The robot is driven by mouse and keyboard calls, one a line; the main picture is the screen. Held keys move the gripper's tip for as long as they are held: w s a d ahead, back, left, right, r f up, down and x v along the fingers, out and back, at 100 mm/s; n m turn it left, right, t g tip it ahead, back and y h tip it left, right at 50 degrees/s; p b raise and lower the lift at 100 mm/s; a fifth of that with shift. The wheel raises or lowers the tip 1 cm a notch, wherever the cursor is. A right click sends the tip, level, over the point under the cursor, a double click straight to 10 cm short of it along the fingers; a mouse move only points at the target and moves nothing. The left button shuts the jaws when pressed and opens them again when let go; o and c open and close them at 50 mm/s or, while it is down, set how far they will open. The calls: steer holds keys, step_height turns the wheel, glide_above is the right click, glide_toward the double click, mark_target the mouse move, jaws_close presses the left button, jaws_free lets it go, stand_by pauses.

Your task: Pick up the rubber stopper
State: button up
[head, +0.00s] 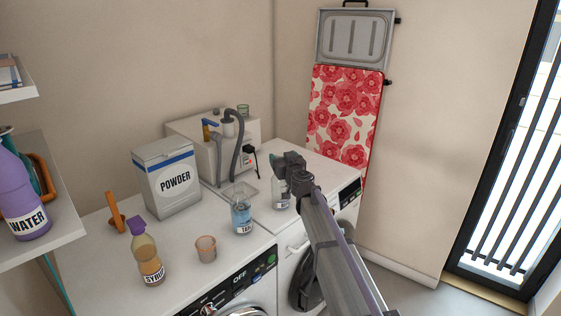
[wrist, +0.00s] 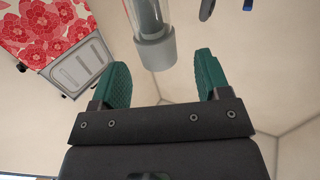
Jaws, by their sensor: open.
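A grey rubber stopper (wrist: 156,52) shows in the wrist view, which is upside down. It sits at the end of a clear glass neck (wrist: 130,12), with a darker stem inside the glass. My gripper (wrist: 161,64) is open, with one green finger on each side of the stopper's line. The stopper lies around the level of the fingertips, with gaps on both sides and no visible contact. In the head view my gripper (head: 277,163) is just above a clear labelled bottle (head: 281,191) on the right-hand machine. My gripper hides the bottle's top there.
A grey manifold box (head: 196,158) with hoses stands behind. A blue-liquid bottle (head: 241,212), a small cup (head: 206,249), a syrup bottle (head: 148,258) and a powder box (head: 167,178) stand to the left. A floral ironing board (head: 345,115) hangs on the wall.

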steer(key=x, duration=0.5)
steer(key=shift+w, duration=0.1)
steer(key=c, duration=1)
